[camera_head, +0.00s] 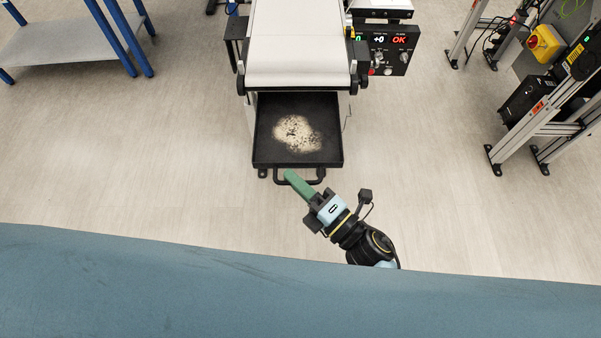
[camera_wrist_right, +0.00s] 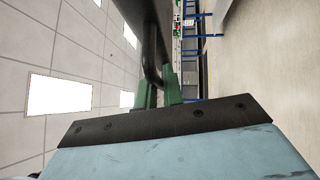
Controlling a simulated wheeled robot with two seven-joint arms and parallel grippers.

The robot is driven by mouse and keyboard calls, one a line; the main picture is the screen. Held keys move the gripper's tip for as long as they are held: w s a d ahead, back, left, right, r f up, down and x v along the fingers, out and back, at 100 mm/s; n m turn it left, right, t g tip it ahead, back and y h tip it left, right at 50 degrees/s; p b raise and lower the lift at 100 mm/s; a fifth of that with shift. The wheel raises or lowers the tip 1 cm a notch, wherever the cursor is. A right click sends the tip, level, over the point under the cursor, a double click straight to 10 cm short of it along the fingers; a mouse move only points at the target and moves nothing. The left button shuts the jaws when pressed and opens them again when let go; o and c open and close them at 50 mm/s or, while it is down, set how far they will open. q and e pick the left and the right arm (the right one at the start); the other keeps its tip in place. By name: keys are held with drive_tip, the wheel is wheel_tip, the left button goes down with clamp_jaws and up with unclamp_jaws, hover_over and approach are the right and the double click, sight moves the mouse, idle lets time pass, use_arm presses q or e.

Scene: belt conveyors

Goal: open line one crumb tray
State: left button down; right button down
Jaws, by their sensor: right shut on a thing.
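The crumb tray (camera_head: 263,155) is a black shallow drawer under the end of a white belt conveyor (camera_head: 300,45). It is pulled out, and a pale heap of crumbs (camera_head: 298,133) lies on its floor. A black bar handle (camera_head: 312,181) is on its front. My right gripper (camera_head: 291,177) has green fingers and is shut on this handle, at its left part in the head view. In the right wrist view the dark handle (camera_wrist_right: 152,75) passes between the green fingers (camera_wrist_right: 160,92). My left gripper is not in view.
A control panel (camera_head: 388,50) with a lit display stands right of the conveyor. A blue-legged table (camera_head: 70,45) is at the upper left. A metal frame with black boxes (camera_head: 540,100) stands at the right. The floor around the tray is clear. A blue-grey surface (camera_head: 250,290) fills the bottom.

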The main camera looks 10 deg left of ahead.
drive_tip(key=c, duration=1.8)
unclamp_jaws()
drive_tip(key=b+v, duration=0.1)
drive_tip(key=v, duration=1.2)
drive_tip(key=shift+d, duration=0.3)
drive_tip(key=shift+f, duration=0.2)
drive_tip(key=d+f+m+g+h, duration=0.1)
drive_tip(key=d+f+m+h, duration=0.35)
drive_tip(key=f, duration=0.45)
drive_tip(key=d+f+m+h, duration=0.3)
drive_tip(key=f+m, duration=0.3)
drive_tip(key=f, duration=0.2)
drive_tip(key=d+f+m+g+h, duration=0.1)
drive_tip(key=d+f+m+h, duration=0.4)
drive_tip(key=f, duration=0.4)
drive_tip(key=s+d+f+m+g+h, duration=0.1)
drive_tip(key=s+d+f+m+g, duration=0.2)
drive_tip(key=s+f+m, duration=0.3)
drive_tip(key=s+d+f+m+g+h, duration=0.1)
drive_tip(key=s+d+f+m+g, duration=0.2)
drive_tip(key=s, duration=1.3)
wheel_tip(320, 180, down, 6)
drive_tip(key=m+g, duration=0.3)
drive_tip(key=shift+s+h, duration=0.2)
drive_tip(key=shift+h, duration=0.15)
